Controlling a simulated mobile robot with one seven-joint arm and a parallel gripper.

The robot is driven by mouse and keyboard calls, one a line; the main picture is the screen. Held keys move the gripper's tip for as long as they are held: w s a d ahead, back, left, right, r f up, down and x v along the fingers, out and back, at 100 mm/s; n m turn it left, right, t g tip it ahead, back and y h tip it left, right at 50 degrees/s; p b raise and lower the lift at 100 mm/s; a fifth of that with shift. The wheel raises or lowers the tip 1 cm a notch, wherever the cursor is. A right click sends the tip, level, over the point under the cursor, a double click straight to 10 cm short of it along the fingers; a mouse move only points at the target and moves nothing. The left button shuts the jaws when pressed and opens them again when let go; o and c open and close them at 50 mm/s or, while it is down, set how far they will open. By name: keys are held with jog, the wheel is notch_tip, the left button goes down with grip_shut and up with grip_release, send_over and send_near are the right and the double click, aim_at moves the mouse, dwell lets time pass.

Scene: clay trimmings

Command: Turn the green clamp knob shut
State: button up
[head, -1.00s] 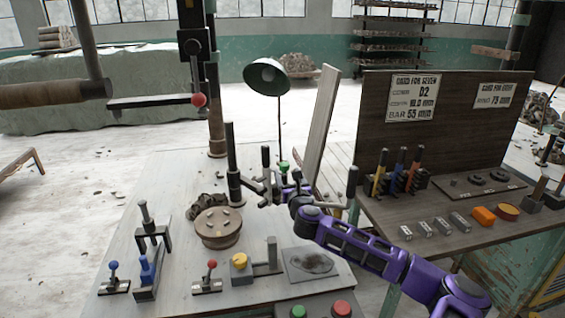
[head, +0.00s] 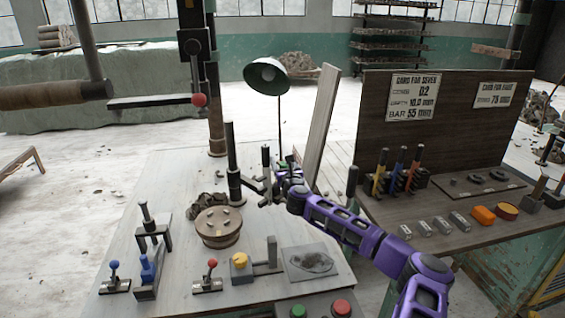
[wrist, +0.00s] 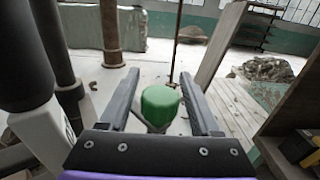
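The green clamp knob (wrist: 160,105) stands in the middle of the wrist view, between the two fingers of my gripper (wrist: 160,75). My gripper is open, with one dark finger on each side of the knob and a visible gap on both sides. The knob's stem and most of the clamp below it are hidden by the gripper body. In the head view my gripper is by the dark post (head: 232,165) at the back of the workbench (head: 180,190), where my wrist largely covers the knob.
A leaning board (head: 321,120) stands right of the knob. A green lamp (head: 266,75) stands behind it. A round wooden turntable (head: 218,228) and a yellow-knobbed block (head: 239,262) are nearer on the bench. A side table with colored handles (head: 380,172) is at right.

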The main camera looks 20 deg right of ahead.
grip_shut()
jog(key=shift+f+b, duration=0.1)
jog(key=shift+b, duration=0.2)
jog(key=shift+s+a+n+g+y+b, duration=0.1)
jog(key=shift+a+n+g+y+b, duration=0.15)
jog(key=shift+n+y+b, duration=0.85)
jog(key=shift+w+a+n+g+y+b, duration=0.25)
jog(key=shift+n+y, duration=1)
jog(key=shift+y, duration=1.25)
jog(key=shift+s+a+n+g+y+b, duration=0.1)
jog(key=shift+s+a+n+y+b, duration=0.35)
jog(key=shift+n+y, duration=1.05)
jog(key=shift+w+m+y, duration=0.15)
jog(key=shift+m+y, duration=0.1)
jog(key=shift+y, duration=0.15)
jog(key=shift+o, duration=1.1)
grip_release()
